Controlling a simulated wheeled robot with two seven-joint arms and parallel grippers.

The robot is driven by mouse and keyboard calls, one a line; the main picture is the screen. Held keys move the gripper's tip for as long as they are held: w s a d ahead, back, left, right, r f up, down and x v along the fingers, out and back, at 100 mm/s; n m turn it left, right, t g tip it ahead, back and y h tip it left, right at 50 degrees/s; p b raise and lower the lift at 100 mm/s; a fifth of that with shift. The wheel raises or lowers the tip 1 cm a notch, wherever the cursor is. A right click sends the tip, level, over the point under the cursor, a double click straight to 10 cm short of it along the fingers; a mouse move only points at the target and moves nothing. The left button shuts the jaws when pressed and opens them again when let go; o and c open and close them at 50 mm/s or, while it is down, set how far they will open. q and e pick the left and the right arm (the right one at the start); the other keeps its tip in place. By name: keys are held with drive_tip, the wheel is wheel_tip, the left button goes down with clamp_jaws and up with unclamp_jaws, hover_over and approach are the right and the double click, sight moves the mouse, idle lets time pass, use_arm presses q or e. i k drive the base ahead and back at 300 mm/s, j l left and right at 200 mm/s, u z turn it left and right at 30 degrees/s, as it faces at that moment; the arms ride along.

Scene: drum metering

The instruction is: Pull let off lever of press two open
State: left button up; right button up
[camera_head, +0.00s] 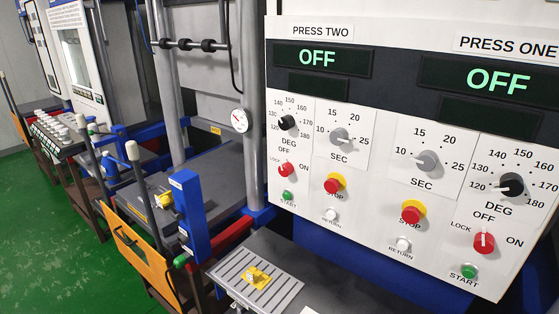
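The control panel (400,205) fills the right side, with a PRESS TWO label (320,32) on its left half. Its PRESS TWO display (318,59) reads OFF. Left of the panel, a lever with a white knob (132,150) stands upright on a dark rod, and another pale-knobbed lever (80,122) stands farther left. A green-tipped handle (182,261) sits low beside a blue post (188,215) with a small label. I cannot read which lever is the let off lever. Neither of my grippers is in view.
An orange plate (145,255) with a black handle stands low in front of the press. A grey slotted plate (258,275) with a yellow piece lies below the panel. A round gauge (239,121) is by the grey column. Green floor (50,240) is open at the left.

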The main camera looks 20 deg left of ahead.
sight(165, 200)
drive_tip(key=u, duration=1.3)
